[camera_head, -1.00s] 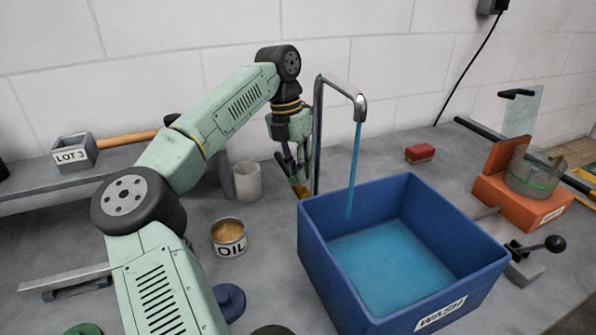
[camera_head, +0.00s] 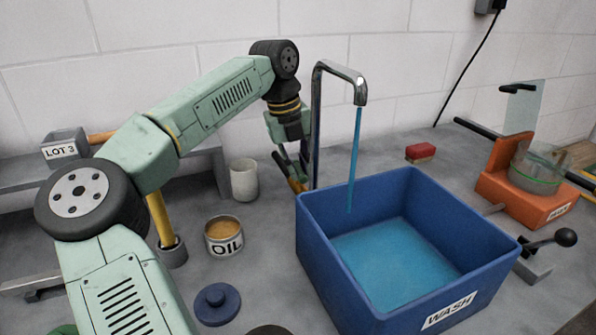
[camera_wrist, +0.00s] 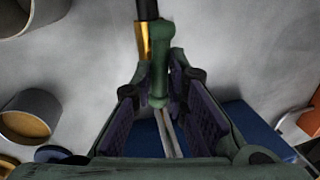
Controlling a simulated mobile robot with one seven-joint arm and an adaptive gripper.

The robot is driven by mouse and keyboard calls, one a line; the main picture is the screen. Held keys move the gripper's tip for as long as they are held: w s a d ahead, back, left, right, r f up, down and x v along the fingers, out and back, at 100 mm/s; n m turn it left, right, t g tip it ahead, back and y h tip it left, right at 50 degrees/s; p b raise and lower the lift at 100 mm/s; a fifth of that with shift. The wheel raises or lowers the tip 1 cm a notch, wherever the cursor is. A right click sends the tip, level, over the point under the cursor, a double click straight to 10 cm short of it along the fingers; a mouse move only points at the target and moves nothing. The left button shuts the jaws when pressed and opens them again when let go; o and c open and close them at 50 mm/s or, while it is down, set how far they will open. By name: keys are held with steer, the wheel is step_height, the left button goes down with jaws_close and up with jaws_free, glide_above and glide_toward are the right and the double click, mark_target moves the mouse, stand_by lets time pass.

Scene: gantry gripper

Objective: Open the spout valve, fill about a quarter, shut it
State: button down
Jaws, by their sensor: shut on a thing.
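The chrome spout (camera_head: 338,68) rises behind the blue WASH tub (camera_head: 440,312) and curves over it. A blue stream (camera_head: 354,155) runs from its mouth into the tub. Blue liquid (camera_head: 395,262) covers the tub floor, well below the rim. My gripper (camera_head: 293,178) is beside the spout's pipe, just behind the tub's left corner. In the wrist view my gripper (camera_wrist: 168,112) has its purple pads on both sides of a green lever (camera_wrist: 159,65), which it holds. A brass-coloured fitting (camera_wrist: 143,40) is beside the lever. The exact contact is partly hidden.
An OIL can (camera_head: 224,237), a pale cup (camera_head: 244,180) and a blue round lid (camera_head: 217,304) stand left of the tub. A red block (camera_head: 420,152) lies behind it. An orange stand (camera_head: 522,205) and a black-knobbed lever (camera_head: 565,238) are at right.

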steer(key=shift+n, duration=0.5)
steer(key=c, duration=1.6)
jaws_free()
step_height(320, 180, up, 12)
steer(key=s+a, duration=0.1)
steer(key=a, duration=0.1)
steer(key=shift+f, duration=0.15)
